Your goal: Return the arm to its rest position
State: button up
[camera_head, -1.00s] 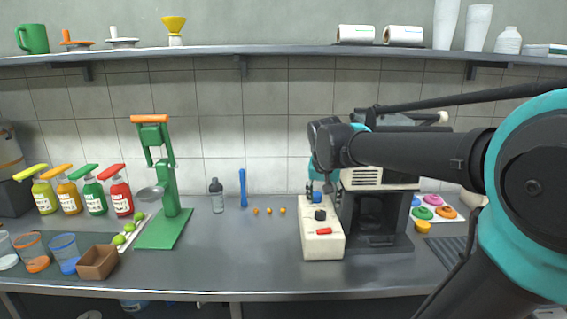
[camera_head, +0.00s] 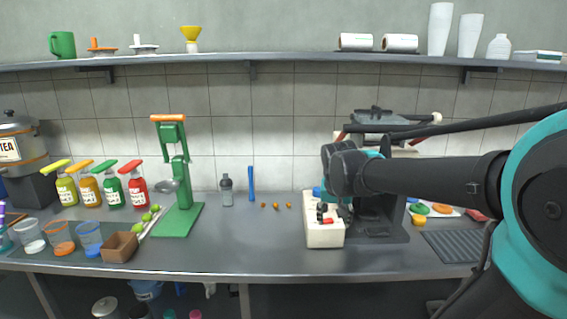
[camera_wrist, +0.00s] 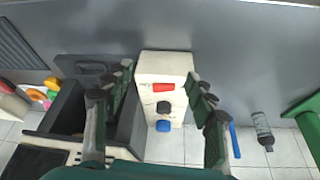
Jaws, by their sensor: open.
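My arm reaches in from the right in the head view, over the sugarcane press. My gripper (camera_wrist: 160,73) is open and empty in the wrist view, its dark fingers spread over the cream control box (camera_wrist: 178,65). The box has a red switch (camera_wrist: 163,87), a black knob (camera_wrist: 163,107) and a blue knob (camera_wrist: 163,126) between the fingers. In the head view the control box (camera_head: 322,235) stands on the counter, its top partly covered by my gripper. The dark press housing (camera_head: 385,232) is just right of it and partly hidden by my arm.
The counter (camera_head: 260,255) is clear in front. A green hand press (camera_head: 178,222), syrup bottles (camera_head: 138,192), cups (camera_head: 62,240) and a brown box (camera_head: 119,248) are on the left. A shaker bottle (camera_head: 226,190) stands near the wall. A shelf (camera_head: 300,56) runs above.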

jog(key=s+d+f+n, duration=0.1)
jog(key=s+d+f, duration=0.1)
jog(key=s+f, duration=0.5)
jog(key=s+d+f+n+y, duration=0.1)
jog(key=s+f, duration=0.7)
jog(key=f, duration=0.2)
jog(key=shift+d, duration=0.4)
jog(key=shift+c, duration=0.2)
dwell(0.4)
